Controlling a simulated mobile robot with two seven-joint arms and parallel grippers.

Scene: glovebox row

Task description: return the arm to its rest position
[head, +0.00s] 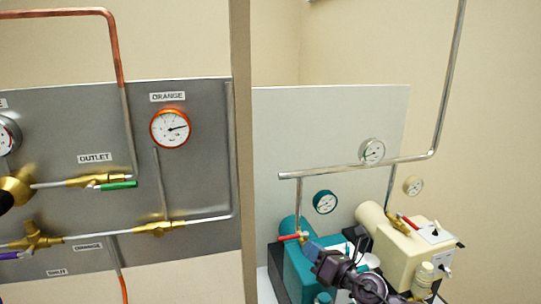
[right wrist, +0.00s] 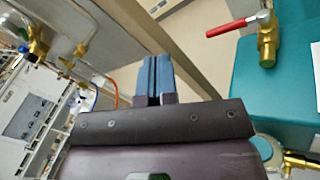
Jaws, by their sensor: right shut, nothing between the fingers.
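My right gripper (head: 311,250) shows low in the head view, its blue fingertips pointing up and left in front of the teal pump (head: 299,268). In the right wrist view its two blue fingers (right wrist: 155,77) lie against each other, shut and empty. The teal pump body also fills the right of the right wrist view (right wrist: 275,100), with a red-handled brass valve (right wrist: 267,45) on it. In the head view the fingertips appear close to the pump's red lever (head: 290,237); I cannot tell whether they touch. My left gripper is not in view.
A cream pump (head: 420,250) stands right of the teal one. A metal pipe (head: 340,168) with gauges runs above both. A beige post (head: 242,150) separates them from a grey panel (head: 60,115) with an orange gauge (head: 170,128), brass valves and a green lever (head: 118,186).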

